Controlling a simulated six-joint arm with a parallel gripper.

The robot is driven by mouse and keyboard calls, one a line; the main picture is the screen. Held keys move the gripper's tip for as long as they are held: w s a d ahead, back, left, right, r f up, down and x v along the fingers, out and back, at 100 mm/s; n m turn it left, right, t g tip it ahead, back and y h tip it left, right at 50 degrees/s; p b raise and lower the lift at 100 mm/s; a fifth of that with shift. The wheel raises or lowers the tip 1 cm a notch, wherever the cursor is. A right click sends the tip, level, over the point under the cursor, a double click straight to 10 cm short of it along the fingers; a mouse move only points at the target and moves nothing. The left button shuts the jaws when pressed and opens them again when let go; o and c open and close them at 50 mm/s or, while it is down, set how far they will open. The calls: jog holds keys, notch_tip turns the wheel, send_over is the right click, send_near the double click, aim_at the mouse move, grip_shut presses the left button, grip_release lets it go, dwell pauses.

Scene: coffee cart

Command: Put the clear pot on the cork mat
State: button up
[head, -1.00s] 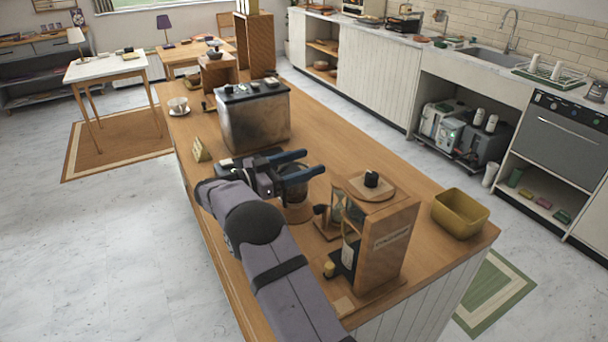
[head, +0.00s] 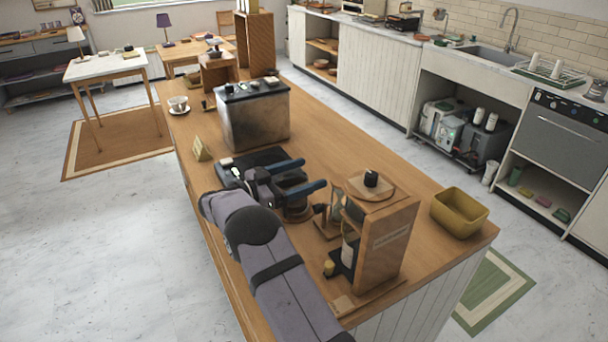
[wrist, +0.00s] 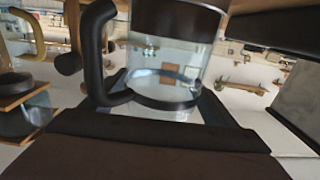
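The clear pot (wrist: 175,70) is a glass vessel with dark bands and a black handle (wrist: 93,55) on the left in the wrist view. In the head view it shows as a dark shape (head: 291,181) between my blue fingers. A round brown base, seemingly the cork mat (head: 298,216), shows directly under it. The pot looks upright and low over or on the mat; contact is hard to see. My gripper (head: 314,174) has its fingers spread on either side of the pot, seemingly without squeezing it.
A wooden stand (head: 385,240) and an hourglass (head: 336,210) are close on the right. A black flat device (head: 262,158) lies just behind my gripper, with a metal box (head: 253,115) farther back. A yellow tub (head: 460,212) sits at the right edge. The counter between box and tub is clear.

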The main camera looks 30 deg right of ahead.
jog(key=shift+r, duration=0.2)
jog(key=a+b, duration=0.3)
jog(key=a, duration=0.9)
